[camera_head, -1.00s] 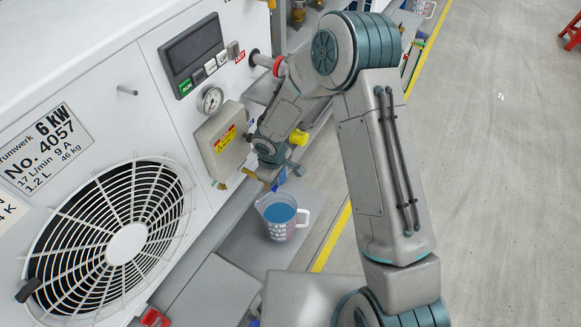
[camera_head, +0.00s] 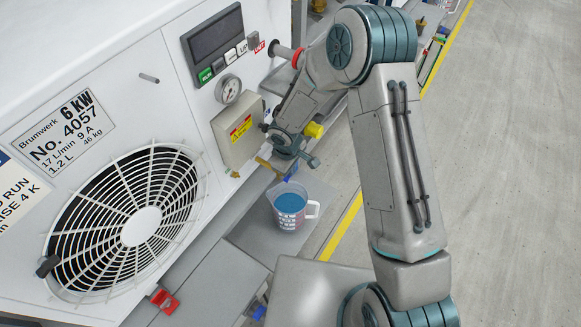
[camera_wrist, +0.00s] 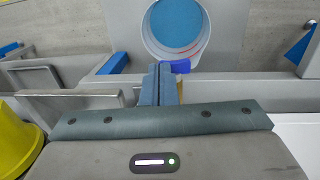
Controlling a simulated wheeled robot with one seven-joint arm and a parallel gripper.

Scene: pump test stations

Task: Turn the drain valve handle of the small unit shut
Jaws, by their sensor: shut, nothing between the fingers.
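The small unit is the white cabinet (camera_head: 150,95) marked "6 kW No. 4057". A small blue handle (camera_head: 291,173), which looks like the drain valve handle, shows low beside the unit, above a clear jug. In the wrist view the blue handle (camera_wrist: 180,66) is just beyond my fingertips, slightly right, touching or nearly touching them. My gripper (camera_wrist: 160,72) is shut, its blue-grey fingers together and empty. In the head view the wrist hides the fingers, and the valve body is mostly hidden.
A measuring jug (camera_head: 291,209) with blue liquid stands on a grey shelf below the handle. It also shows in the wrist view (camera_wrist: 205,35). A grey box (camera_head: 238,134) and a pressure gauge (camera_head: 228,90) are on the cabinet front. Open floor (camera_head: 510,200) lies to the right.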

